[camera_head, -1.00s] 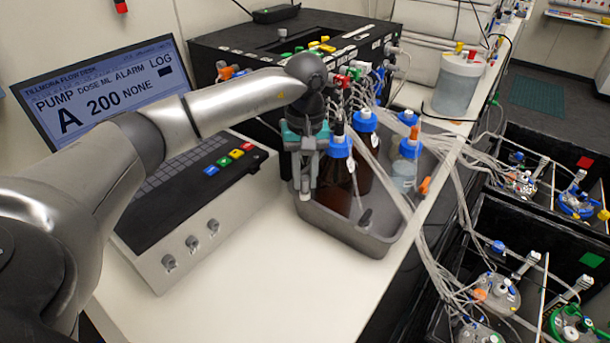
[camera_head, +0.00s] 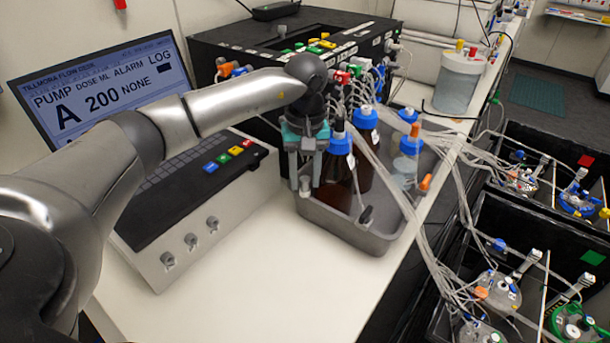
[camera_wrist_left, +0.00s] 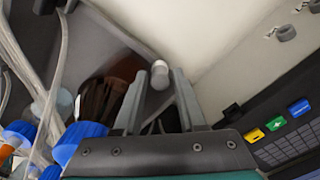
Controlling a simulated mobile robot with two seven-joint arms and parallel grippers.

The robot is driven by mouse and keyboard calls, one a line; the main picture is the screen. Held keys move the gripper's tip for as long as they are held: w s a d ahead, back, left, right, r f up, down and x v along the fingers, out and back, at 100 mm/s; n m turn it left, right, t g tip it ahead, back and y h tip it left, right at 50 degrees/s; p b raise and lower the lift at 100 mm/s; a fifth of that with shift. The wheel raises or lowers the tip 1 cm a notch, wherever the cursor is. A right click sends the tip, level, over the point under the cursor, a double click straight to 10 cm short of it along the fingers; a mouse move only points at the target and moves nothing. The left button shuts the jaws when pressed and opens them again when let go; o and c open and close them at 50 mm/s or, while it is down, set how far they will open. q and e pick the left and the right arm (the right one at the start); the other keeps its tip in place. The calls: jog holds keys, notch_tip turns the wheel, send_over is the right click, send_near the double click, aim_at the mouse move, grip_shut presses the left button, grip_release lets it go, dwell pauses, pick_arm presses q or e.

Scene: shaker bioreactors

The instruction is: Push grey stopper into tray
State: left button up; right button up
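The grey stopper (camera_head: 305,186) is a small pale cylinder at the left rim of the grey metal tray (camera_head: 372,243). It looks perched on or right beside the rim; its exact support is hard to tell. My left gripper (camera_head: 305,180) is above it, pointing down, with its fingers apart on either side. In the left wrist view the stopper (camera_wrist_left: 160,72) shows between the spread fingertips (camera_wrist_left: 157,100), with a gap on both sides. The tray holds brown bottles (camera_head: 337,170) and a clear bottle (camera_head: 405,168), all with blue caps. My right gripper is out of view.
A control console (camera_head: 190,235) with a screen stands left of the tray. A black pump box (camera_head: 270,45) is behind. Thin tubes (camera_head: 425,245) run from the bottles to the black bioreactor boxes (camera_head: 500,215) at right. White bench is clear in front.

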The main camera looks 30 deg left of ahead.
aim_at(305, 179)
pick_arm(q)
jog(key=shift+o, duration=1.4)
notch_tip(305, 179, up, 15)
jog(key=shift+r+p, duration=0.15)
jog(key=shift+p, duration=0.15)
